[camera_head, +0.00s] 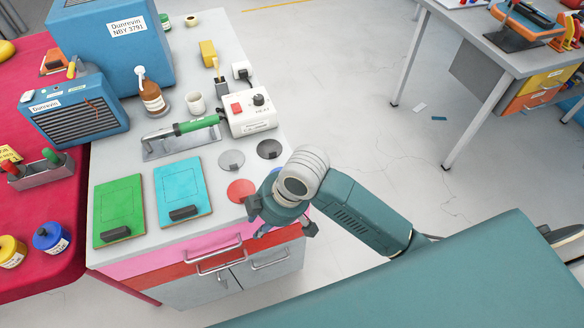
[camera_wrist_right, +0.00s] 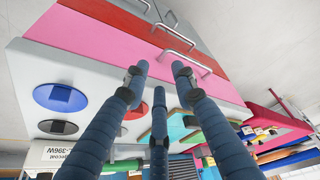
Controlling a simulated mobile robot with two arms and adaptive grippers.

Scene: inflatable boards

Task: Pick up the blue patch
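The blue patch (camera_wrist_right: 60,97) is a round blue disc with a dark square tab, flat on the grey cabinet top in the right wrist view. My right gripper (camera_head: 281,218) is over the cabinet's front right corner. Its fingers are spread in the right wrist view (camera_wrist_right: 159,80), with nothing between them, and the blue patch lies to their left, apart from them. My left gripper is not in view.
A red disc (camera_head: 240,190), a grey disc (camera_head: 231,159) and a black disc (camera_head: 269,149) lie nearby. Green (camera_head: 119,210) and cyan (camera_head: 182,190) boards lie left. A white control box (camera_head: 248,113) stands behind. Drawer handles (camera_head: 219,261) project from the cabinet front.

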